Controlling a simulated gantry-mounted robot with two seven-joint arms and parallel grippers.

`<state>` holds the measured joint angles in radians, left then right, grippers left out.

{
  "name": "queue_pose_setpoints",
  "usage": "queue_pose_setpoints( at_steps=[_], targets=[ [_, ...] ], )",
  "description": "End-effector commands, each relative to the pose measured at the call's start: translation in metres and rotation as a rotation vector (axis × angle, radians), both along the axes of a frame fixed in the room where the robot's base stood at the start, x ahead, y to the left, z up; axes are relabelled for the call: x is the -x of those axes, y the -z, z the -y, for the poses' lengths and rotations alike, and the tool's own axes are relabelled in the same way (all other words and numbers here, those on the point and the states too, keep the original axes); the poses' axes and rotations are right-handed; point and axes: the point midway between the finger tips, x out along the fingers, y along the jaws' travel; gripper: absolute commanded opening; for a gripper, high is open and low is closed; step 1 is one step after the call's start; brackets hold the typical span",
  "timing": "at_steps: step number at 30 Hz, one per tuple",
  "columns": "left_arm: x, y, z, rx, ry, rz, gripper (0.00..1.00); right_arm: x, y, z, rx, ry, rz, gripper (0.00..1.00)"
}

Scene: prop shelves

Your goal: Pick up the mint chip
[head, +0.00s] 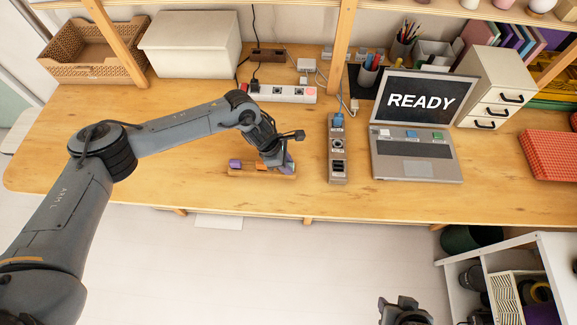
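A small wooden rack (262,174) near the front edge of the table holds a purple chip (235,163) and an orange-brown chip (258,165). My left gripper (280,163) points down at the rack's right end and covers that part. I cannot tell whether its fingers are open or shut on something. No chip there is clearly mint. A green chip (438,135) lies on the laptop (415,158), beside a blue one and a whitish one; I cannot tell if it is the mint one. My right gripper (403,312) is at the bottom edge, away from the table, its fingers unclear.
A grey panel box (337,160) with a blue piece on top stands between rack and laptop. A power strip (285,93) with cables lies behind the rack. A white box (190,50), pen cups and a drawer unit (495,90) line the back. The table's left side is clear.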

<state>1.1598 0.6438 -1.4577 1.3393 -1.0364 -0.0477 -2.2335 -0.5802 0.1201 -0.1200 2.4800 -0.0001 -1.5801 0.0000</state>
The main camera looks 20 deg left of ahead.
Motion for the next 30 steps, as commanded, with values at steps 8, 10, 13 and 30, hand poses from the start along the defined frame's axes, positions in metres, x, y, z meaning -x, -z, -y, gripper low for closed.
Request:
queue_pose_setpoints(
  at_steps=[8,10,13,30],
  targets=[
    [0.0,0.0,0.0,0.0,0.0,0.001,0.0,0.0,0.0,0.0,0.0,0.0,0.0,0.43],
    [0.0,0.0,0.0,0.0,0.0,0.001,0.0,0.0,0.0,0.0,0.0,0.0,0.0,0.43],
    [0.0,-0.001,0.0,0.0,0.0,0.001,0.0,0.0,0.0,0.0,0.0,0.0,0.0,0.43],
    [0.003,-0.048,0.011,0.002,0.005,0.002,0.0,0.0,-0.002,0.0,0.001,0.0,0.0,0.43]
  ],
)
